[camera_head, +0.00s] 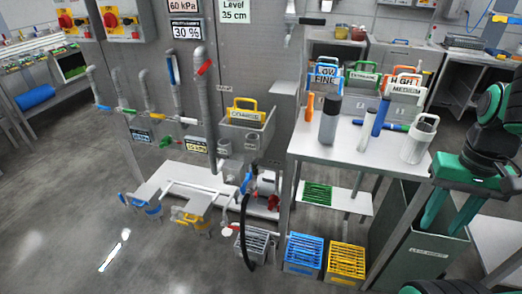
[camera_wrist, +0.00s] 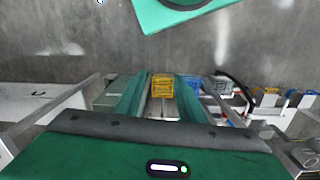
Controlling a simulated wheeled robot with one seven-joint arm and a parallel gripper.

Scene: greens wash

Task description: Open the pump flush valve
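A pump (camera_head: 266,184) with grey and white pipework sits low on a white platform at the panel's foot. A blue handle (camera_head: 246,182) and a red part (camera_head: 273,202) are beside it. I cannot tell which handle is the flush valve, or its state. My gripper (camera_head: 444,226) hangs at the right, over the grey-green bin, far to the right of the pump. Its two green fingers are apart with nothing between them. In the wrist view the open gripper (camera_wrist: 160,82) points down toward the floor and crates; the pump is not clear there.
The white table (camera_head: 310,150) with bottles and labelled baskets stands between my gripper and the pump. Blue (camera_head: 303,254) and yellow (camera_head: 345,262) crates sit on the floor, near a black hose (camera_head: 245,235). A bin (camera_head: 420,250) is under my gripper. Floor at left is clear.

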